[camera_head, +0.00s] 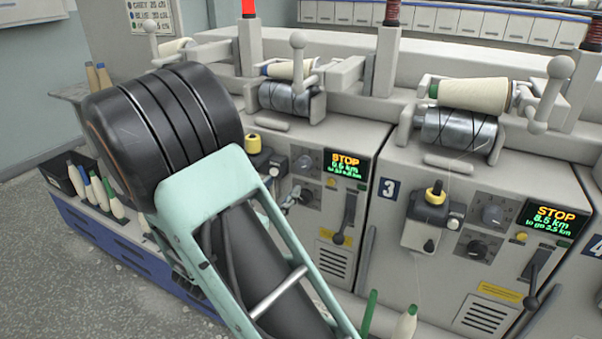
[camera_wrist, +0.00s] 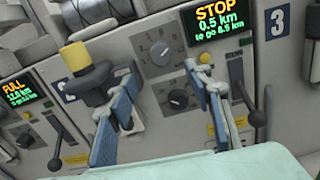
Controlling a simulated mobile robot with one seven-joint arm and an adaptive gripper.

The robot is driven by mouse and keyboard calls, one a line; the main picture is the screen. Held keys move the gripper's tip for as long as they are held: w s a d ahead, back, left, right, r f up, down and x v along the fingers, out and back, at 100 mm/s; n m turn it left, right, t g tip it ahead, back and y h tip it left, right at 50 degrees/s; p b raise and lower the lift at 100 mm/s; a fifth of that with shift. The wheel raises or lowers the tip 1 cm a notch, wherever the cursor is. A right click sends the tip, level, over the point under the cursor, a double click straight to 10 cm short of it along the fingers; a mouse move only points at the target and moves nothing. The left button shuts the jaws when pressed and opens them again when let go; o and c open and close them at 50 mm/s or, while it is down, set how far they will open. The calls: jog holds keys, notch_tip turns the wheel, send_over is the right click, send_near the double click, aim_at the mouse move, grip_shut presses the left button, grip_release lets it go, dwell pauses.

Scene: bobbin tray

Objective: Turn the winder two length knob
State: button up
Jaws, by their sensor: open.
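I cannot read which is the length knob. In the head view the upper knob (camera_head: 305,162) and lower knob (camera_head: 307,196) show beside my forearm. My gripper (camera_wrist: 162,78) is open and empty, its blue-padded fingers on either side of the lower knob in the wrist picture. Contact is not visible. In the head view my gripper (camera_head: 289,197) is mostly hidden by my arm. The winder's screen (camera_wrist: 214,25) reads STOP, 0.5 km, to go 8.5 km.
A yellow-topped tension unit (camera_wrist: 88,75) juts out left of the knobs. A dark lever (camera_wrist: 247,100) hangs on the right. Winder three (camera_head: 463,215) stands to the right in the head view. A bobbin tray (camera_head: 85,195) sits at the left.

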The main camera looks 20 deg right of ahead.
aim_at(301, 167)
jog(key=b+x, duration=0.1)
jog(key=x, duration=0.9)
jog(key=shift+d, duration=0.1)
jog(key=c, duration=1.2)
